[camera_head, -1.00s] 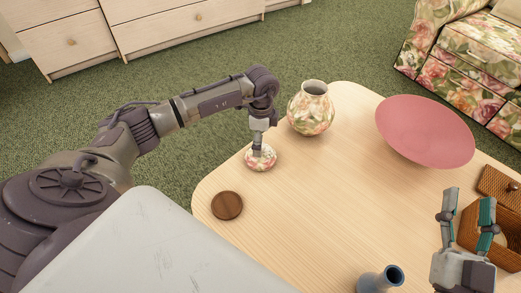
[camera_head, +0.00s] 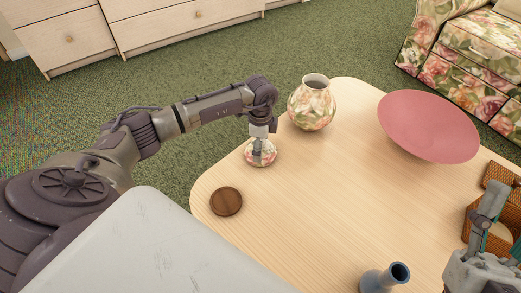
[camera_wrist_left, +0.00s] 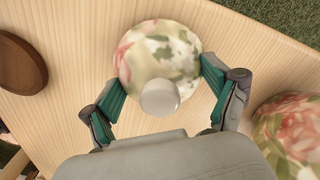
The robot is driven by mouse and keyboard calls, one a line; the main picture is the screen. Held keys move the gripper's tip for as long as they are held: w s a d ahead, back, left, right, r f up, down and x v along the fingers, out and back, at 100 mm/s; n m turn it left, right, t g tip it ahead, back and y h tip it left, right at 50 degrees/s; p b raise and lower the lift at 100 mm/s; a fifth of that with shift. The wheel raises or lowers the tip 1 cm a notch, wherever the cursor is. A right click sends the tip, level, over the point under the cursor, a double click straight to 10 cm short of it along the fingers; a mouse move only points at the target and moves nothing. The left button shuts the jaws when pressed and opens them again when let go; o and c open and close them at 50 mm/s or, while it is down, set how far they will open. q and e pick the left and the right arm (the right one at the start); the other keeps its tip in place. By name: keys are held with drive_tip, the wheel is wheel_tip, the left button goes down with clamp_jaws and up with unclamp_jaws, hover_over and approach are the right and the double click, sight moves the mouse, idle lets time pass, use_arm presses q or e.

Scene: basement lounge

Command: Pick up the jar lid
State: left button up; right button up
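The jar lid (camera_head: 260,153), round and floral with a pale knob, lies on the light wooden table near its left edge. The floral jar (camera_head: 312,104) stands behind it to the right, open at the top. My left gripper (camera_head: 259,147) points down over the lid. In the left wrist view the lid (camera_wrist_left: 180,57) shows between the spread fingers of the left gripper (camera_wrist_left: 158,90), its knob between them. My right gripper (camera_head: 498,222) is at the lower right, partly cut off by the picture edge, its fingers apart and empty.
A dark wooden disc (camera_head: 226,201) lies in front of the lid. A pink bowl (camera_head: 430,125) and a blue vase (camera_head: 384,278) stand on the table, with a wicker box (camera_head: 478,222) by the right gripper. The table's middle is clear.

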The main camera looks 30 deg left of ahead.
use_arm(q)
drive_tip(key=c, duration=0.8)
drive_tip(key=shift+o, duration=0.2)
drive_tip(key=shift+r, duration=0.15)
